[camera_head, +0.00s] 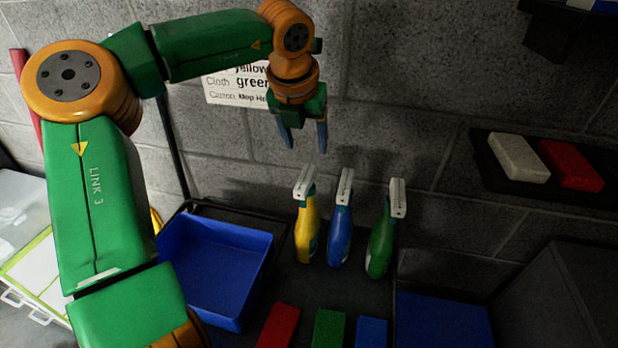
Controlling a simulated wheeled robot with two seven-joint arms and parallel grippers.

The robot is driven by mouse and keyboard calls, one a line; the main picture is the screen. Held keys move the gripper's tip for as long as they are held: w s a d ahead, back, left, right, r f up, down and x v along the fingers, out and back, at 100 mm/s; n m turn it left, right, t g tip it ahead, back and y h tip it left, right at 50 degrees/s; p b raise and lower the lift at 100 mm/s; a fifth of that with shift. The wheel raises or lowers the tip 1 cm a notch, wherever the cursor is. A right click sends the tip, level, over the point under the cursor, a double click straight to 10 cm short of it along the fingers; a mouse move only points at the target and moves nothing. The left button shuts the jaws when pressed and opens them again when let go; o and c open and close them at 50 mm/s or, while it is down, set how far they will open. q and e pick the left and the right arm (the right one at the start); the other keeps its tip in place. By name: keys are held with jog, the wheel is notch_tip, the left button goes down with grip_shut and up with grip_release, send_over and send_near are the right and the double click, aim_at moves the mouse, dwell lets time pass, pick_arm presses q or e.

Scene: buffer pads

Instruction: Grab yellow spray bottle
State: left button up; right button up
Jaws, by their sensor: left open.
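The yellow spray bottle (307,232) with a white spray head stands upright on a dark shelf, the leftmost of three bottles. My left gripper (304,148) hangs above it with its two blue fingers pointing down, apart and empty. In the picture the fingertips are a little above the white spray head, and I see no contact. My right gripper does not show.
A blue spray bottle (340,232) and a green one (381,242) stand close to the right. A blue bin (215,262) is at the left. Red (279,326), green (328,328) and blue (371,332) pads lie in front. A sign (232,90) is on the block wall.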

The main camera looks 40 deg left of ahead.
aim_at(307, 170)
pick_arm(q)
jog(key=f+b, duration=0.2)
jog(key=f, duration=0.1)
jog(key=f+b, duration=0.3)
jog(key=shift+s+d, duration=0.15)
jog(key=shift+s, duration=0.05)
jog(key=f+p, duration=0.1)
jog(key=w+a+f+p, duration=0.1)
jog(key=w+f+p, duration=0.1)
jog(key=shift+w+a+f, duration=0.1)
jog(key=shift+w+a, duration=0.05)
jog(key=shift+a, duration=0.1)
jog(key=x, duration=0.2)
jog(key=shift+w+f+p, duration=0.15)
jog(key=shift+f+p, duration=0.15)
jog(key=shift+p, duration=0.05)
jog(key=shift+f, duration=0.15)
grip_shut()
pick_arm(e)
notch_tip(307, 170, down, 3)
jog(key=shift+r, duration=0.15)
